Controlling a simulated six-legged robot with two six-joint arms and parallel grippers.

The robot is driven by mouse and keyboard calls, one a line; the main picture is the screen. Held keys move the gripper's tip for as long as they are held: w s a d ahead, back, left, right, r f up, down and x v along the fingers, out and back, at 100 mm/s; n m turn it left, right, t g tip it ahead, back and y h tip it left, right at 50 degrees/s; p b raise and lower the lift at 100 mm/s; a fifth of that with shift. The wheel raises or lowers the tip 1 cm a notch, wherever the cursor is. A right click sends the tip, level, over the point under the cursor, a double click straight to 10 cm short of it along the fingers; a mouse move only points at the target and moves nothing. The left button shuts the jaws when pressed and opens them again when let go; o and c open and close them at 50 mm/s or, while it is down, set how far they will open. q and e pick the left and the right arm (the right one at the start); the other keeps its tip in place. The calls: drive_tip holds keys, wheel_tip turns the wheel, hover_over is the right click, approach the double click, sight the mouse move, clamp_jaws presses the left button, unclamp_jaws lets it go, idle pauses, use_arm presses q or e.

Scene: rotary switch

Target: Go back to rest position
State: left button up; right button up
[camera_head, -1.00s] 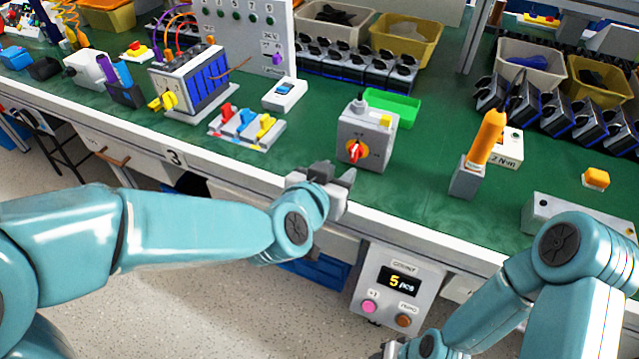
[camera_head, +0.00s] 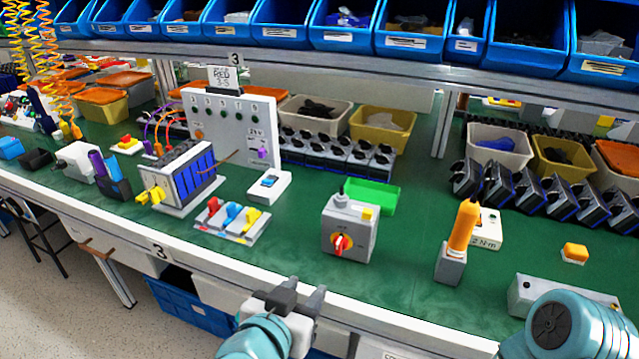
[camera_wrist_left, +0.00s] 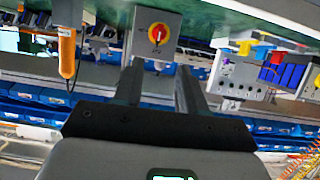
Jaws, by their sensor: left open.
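The grey switch box (camera_head: 349,228) with a red rotary knob on a yellow plate (camera_head: 341,244) stands on the green bench top, near its front edge. In the left wrist view the switch box (camera_wrist_left: 155,33) appears upside down, beyond the fingers. My left gripper (camera_head: 303,292) is in front of the bench edge, below and left of the switch box and apart from it. Its two fingers (camera_wrist_left: 159,80) are spread with nothing between them. In the head view my right arm shows at the bottom right, but its gripper is out of view.
A colored-lever block (camera_head: 232,222) and a blue breaker unit (camera_head: 182,178) stand left of the switch box. A green tray (camera_head: 372,196) lies behind it. An orange-handled tool (camera_head: 461,228) stands in a holder to its right. Blue bins (camera_head: 350,25) line the shelf above.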

use_arm(q)
drive_tip(key=a+f+n+g+y, duration=0.1)
drive_tip(key=a+f+g+y, duration=0.3)
drive_tip(key=f, duration=0.7)
drive_tip(key=a+f+n+g+h, duration=0.1)
drive_tip(key=a+f, duration=0.4)
drive_tip(key=f, duration=0.6)
drive_tip(key=s+d+f+n+g+h, duration=0.15)
drive_tip(key=s+f+g, duration=0.55)
drive_tip(key=s+f, duration=0.85)
wheel_tip(320, 180, up, 13)
drive_tip(key=n+h+p, duration=0.1)
drive_tip(key=n+p, duration=0.1)
drive_tip(key=p, duration=1.1)
drive_tip(key=shift+w+d+f, duration=0.15)
drive_tip(key=shift+w+d, duration=0.1)
drive_tip(key=shift+f, duration=0.1)
